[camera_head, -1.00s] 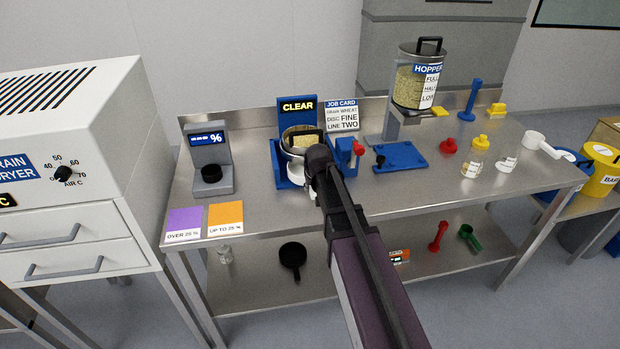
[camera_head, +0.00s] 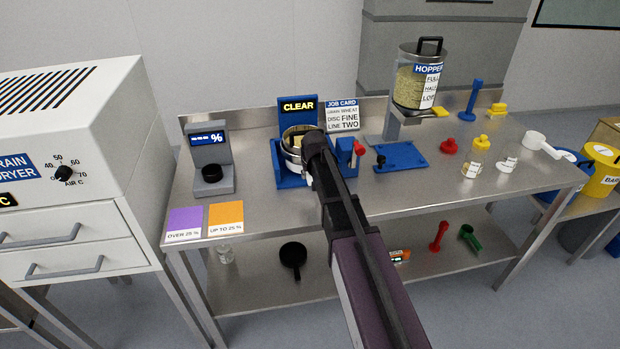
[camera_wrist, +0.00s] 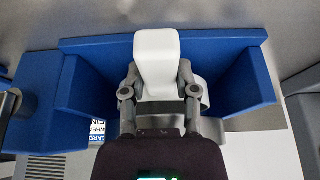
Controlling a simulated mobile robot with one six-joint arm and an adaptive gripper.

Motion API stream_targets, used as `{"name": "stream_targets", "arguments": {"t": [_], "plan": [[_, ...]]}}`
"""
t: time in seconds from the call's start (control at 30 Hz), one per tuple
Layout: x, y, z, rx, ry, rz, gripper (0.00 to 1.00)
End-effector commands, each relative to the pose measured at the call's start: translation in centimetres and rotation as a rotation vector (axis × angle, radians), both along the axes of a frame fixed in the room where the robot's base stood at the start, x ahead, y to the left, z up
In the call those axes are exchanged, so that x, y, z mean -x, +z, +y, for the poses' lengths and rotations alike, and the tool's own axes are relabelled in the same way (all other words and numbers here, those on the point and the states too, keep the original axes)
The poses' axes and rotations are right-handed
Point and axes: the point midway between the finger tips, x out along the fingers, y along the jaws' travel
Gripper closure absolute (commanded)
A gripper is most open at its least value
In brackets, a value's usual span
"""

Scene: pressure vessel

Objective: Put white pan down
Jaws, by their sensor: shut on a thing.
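The white pan's handle (camera_wrist: 156,58) is between the fingers of my gripper (camera_wrist: 157,82) in the wrist view, and the gripper is shut on it. In the head view a white part of the pan (camera_head: 292,165) shows inside the blue stand (camera_head: 291,181), below a round metal vessel. My wrist hides most of the pan and the fingertips there. In the wrist view the blue walls of the stand (camera_wrist: 85,88) flank the pan. I cannot tell whether the pan touches the stand's floor.
The stand carries a "CLEAR" display (camera_head: 298,106). A grey meter (camera_head: 210,160) is to its left, and a blue plate (camera_head: 401,157) and a hopper (camera_head: 419,75) are to its right. Orange (camera_head: 226,214) and purple (camera_head: 185,222) cards lie at the table's front left.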

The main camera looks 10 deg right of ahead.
Motion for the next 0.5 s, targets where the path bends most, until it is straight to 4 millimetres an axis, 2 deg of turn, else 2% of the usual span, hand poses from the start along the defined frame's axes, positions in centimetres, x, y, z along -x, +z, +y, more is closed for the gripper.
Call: {"name": "stream_targets", "arguments": {"t": [0.03,0.17,0.5], "plan": [[-0.23,-0.71,-0.01,0.0,0.0,0.0,1.0],[-0.04,-1.44,-0.04,0.0,0.0,0.0,1.0],[-0.03,-1.49,-0.08,0.0,-0.001,0.0,1.0]]}}
